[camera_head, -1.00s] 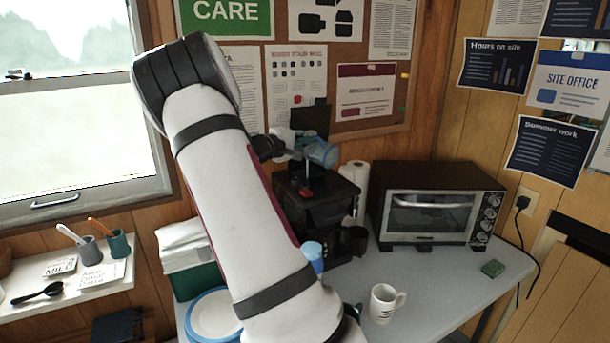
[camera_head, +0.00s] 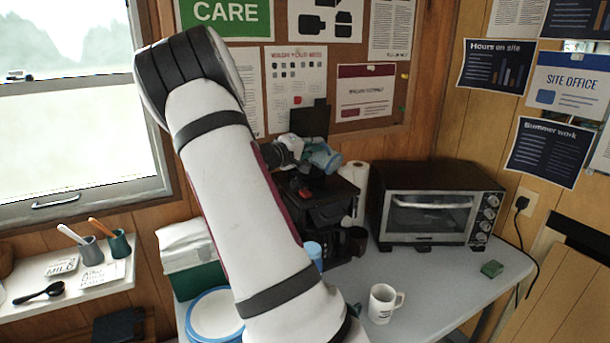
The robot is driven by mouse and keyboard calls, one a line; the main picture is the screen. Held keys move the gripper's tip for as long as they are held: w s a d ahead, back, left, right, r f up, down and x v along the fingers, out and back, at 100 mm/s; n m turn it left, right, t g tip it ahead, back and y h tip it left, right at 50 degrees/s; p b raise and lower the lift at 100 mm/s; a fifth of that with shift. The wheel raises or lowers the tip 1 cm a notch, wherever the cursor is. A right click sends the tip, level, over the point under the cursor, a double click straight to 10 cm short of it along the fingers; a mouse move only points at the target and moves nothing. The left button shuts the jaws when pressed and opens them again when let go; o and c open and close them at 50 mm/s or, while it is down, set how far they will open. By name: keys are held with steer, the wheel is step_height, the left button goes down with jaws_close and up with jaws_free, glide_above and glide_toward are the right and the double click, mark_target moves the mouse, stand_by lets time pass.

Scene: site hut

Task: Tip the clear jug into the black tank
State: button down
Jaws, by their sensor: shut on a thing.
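The clear jug (camera_head: 325,157) has a bluish tint and is tilted above the black coffee machine at the back of the table. My gripper (camera_head: 303,153) is shut on the jug, partly hidden behind my arm and the machine's parts. The black tank (camera_head: 318,180) seems to be the open top of the coffee machine, with its dark lid (camera_head: 309,121) standing up behind. The jug's mouth is over or close to this opening. I cannot tell whether water is flowing.
A toaster oven (camera_head: 436,205) stands right of the machine, with a paper towel roll (camera_head: 359,190) between. White plates with blue rims (camera_head: 215,314) lie at the left.

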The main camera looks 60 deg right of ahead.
steer(key=s+f+m+b, duration=0.1)
steer(key=s+m+b, duration=0.1)
steer(key=m, duration=0.1)
steer(key=s+f+m+b, duration=0.2)
steer(key=m, duration=0.1)
steer(key=s+a+f+m+b, duration=0.1)
steer(key=s+m+b, duration=0.2)
steer(key=shift+f+m+t+h, duration=0.2)
steer(key=shift+m+t+h, duration=0.1)
steer(key=shift+m+t, duration=0.1)
steer(key=s+f+m+b, duration=0.1)
steer(key=m+b, duration=0.1)
steer(key=b, duration=0.1)
steer(key=s+f+m+b, duration=0.1)
steer(key=s+m+b, duration=0.1)
steer(key=b, duration=0.1)
steer(key=shift+a, duration=0.1)
